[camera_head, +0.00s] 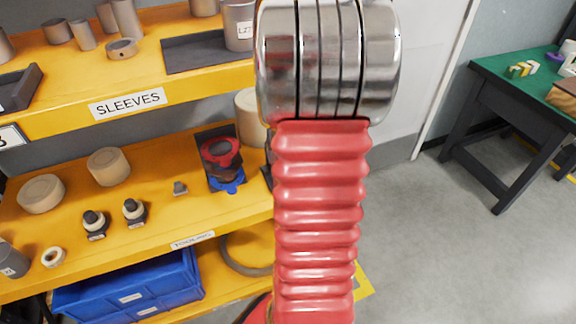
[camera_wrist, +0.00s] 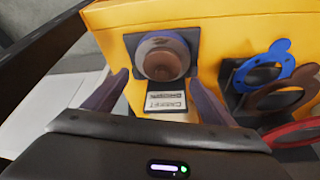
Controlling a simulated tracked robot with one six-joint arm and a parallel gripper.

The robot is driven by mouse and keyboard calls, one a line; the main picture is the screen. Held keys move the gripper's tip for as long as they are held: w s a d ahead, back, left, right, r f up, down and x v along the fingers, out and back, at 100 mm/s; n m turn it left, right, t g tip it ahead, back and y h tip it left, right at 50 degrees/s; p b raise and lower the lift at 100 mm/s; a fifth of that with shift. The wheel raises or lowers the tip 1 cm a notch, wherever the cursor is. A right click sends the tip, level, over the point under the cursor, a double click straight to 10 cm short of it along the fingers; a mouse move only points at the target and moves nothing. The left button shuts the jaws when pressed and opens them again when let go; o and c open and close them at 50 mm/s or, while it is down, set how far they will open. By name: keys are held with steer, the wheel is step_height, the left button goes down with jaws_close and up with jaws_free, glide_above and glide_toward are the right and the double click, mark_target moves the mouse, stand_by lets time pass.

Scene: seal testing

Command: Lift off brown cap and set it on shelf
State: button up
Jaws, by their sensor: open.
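My gripper (camera_wrist: 157,80) is open, with one finger on each side of the view below this object. In the head view, my arm hides the gripper and this object.
Blue (camera_wrist: 262,72), brown (camera_wrist: 278,97) and red (camera_wrist: 298,134) eared rings are close by on the right; a white label card (camera_wrist: 166,103) lies in front. In the head view, the lower shelf (camera_head: 150,215) holds beige discs and small fittings. A green-topped table (camera_head: 505,85) stands right.

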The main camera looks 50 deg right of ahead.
steer(key=shift+f, duration=0.1)
steer(key=shift+x, duration=2.55)
steer(key=shift+w+a, duration=0.1)
steer(key=shift+a, duration=0.05)
steer(key=c, duration=1.1)
steer(key=shift+o, duration=0.2)
